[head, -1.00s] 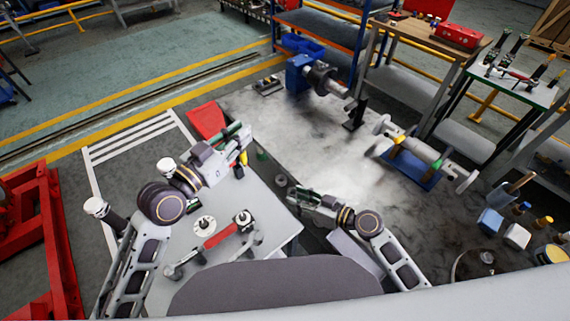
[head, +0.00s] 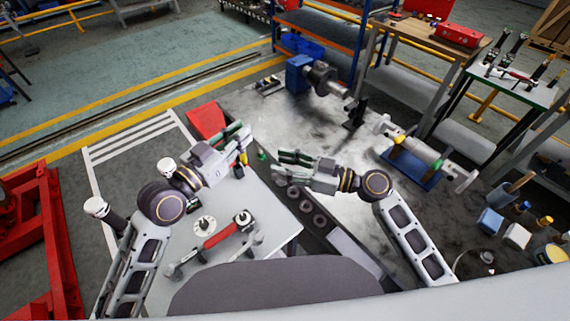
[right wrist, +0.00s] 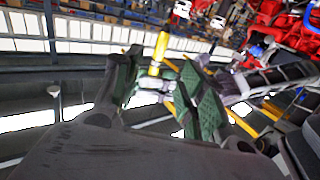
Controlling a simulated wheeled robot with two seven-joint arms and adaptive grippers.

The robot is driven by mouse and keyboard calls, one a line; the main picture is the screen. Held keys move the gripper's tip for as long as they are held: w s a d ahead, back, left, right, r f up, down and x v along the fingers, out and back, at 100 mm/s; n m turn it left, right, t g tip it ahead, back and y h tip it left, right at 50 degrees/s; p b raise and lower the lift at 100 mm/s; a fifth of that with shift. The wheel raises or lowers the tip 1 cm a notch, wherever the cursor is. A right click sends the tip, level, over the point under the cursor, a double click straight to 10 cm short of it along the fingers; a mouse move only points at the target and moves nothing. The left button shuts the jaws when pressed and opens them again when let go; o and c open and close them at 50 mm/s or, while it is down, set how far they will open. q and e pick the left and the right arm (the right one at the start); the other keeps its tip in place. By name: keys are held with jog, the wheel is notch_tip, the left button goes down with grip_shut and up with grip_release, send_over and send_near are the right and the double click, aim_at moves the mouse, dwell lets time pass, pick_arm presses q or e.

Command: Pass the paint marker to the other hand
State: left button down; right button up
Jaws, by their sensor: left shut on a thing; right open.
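The paint marker (head: 241,159) is a small thing with a yellow part, held at the fingertips of my left gripper (head: 240,146). The fingers hide much of it. My left gripper is shut on it above the far end of the pale grey table. My right gripper (head: 281,163) is open and empty, to the right of the marker, its fingers pointing left towards it with a gap between. In the right wrist view the yellow part of the marker (right wrist: 160,50) shows upright between the green-padded fingers of my right gripper (right wrist: 163,90), beyond their tips.
A red-handled tool (head: 222,236) and a round white part (head: 204,224) lie on the pale table (head: 270,233). Several dark rings (head: 306,205) lie below my right gripper. A red bin (head: 206,120) stands behind my left gripper. A blue pump part (head: 300,72) stands on the big grey bench (head: 255,108).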

aim_at(242, 155)
jog(key=shift+a, duration=0.1)
jog(key=shift+x, duration=5.9)
grip_shut()
pick_arm(q)
jog(key=c, duration=1.3)
grip_release()
jog(key=shift+c, duration=0.2)
jog(key=shift+r, duration=4.95)
jog(key=shift+w, duration=0.1)
